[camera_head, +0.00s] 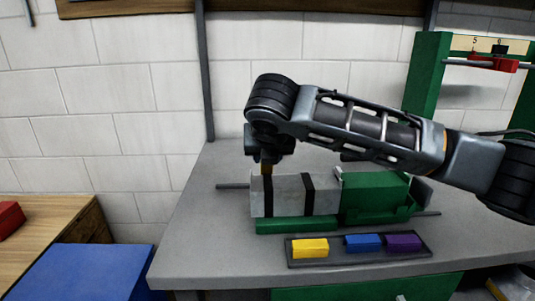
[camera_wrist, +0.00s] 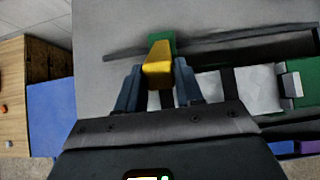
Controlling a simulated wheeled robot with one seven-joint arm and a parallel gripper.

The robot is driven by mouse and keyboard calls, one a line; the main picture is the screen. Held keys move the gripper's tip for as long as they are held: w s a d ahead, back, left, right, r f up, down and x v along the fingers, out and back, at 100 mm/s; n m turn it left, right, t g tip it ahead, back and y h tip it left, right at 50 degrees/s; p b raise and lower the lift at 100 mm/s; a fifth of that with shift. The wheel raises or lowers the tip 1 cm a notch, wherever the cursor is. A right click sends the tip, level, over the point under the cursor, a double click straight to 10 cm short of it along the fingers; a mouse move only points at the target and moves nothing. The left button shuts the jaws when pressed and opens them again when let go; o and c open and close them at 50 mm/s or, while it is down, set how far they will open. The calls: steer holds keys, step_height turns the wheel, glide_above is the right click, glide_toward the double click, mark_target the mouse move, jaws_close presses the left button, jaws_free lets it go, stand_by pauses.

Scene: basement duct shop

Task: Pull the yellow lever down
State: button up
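A yellow piece (camera_wrist: 158,66) shows between the two fingers of my gripper (camera_wrist: 158,84) in the wrist view, with a finger close along each side. I take it for the yellow lever; the fingers look shut on it. In the head view my gripper (camera_head: 266,160) points down over the left end of a grey block with black bands (camera_head: 288,196), and a small yellow-orange part shows below it. A separate yellow block (camera_head: 310,248) lies on a dark tray (camera_head: 362,258) in front. How the held piece joins anything below is hidden.
A green fixture (camera_head: 372,197) with a thin rod through it holds the grey block on the grey bench (camera_head: 205,225). Blue (camera_head: 363,242) and purple (camera_head: 403,242) blocks share the tray. A green frame (camera_head: 425,75) stands back right. The bench's left part is clear.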

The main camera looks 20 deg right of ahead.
steer(key=o, duration=0.4)
steer(key=shift+f, duration=0.15)
steer(key=shift+s, duration=0.1)
steer(key=v, duration=0.7)
steer(key=shift+s+a+r, duration=0.1)
steer(key=shift+s+r, duration=0.1)
steer(key=shift+r, duration=0.1)
